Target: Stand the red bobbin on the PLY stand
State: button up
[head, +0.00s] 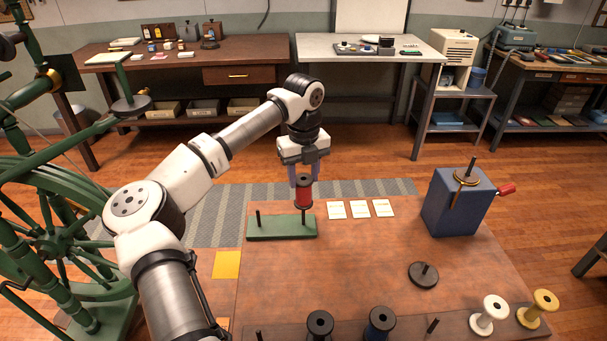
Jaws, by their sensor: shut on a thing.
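The red bobbin (303,198), with dark ends, is upright in my gripper (304,173), which is shut on it and points down. They are over the right end of a green two-peg stand (280,231) on the brown table. The right peg (303,217) shows just below the bobbin; I cannot tell whether its tip is inside the bobbin. The left peg (258,219) is bare. A round dark base with one bare peg (423,275) stands farther right. No PLY label is readable on either stand.
A blue box with a red handle (459,205) stands at right. Several cards (360,209) lie beside the green stand. A green spinning wheel (70,245) is at left.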

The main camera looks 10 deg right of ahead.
aim_at(304, 196)
jog(key=shift+f, duration=0.1)
jog(key=shift+f+b, duration=2.5)
jog(key=shift+f, duration=1.05)
jog(key=o, duration=0.9)
jog(key=shift+r, duration=0.1)
notch_tip(304, 196, up, 14)
jog(key=b, duration=0.2)
jog(key=shift+f, duration=0.2)
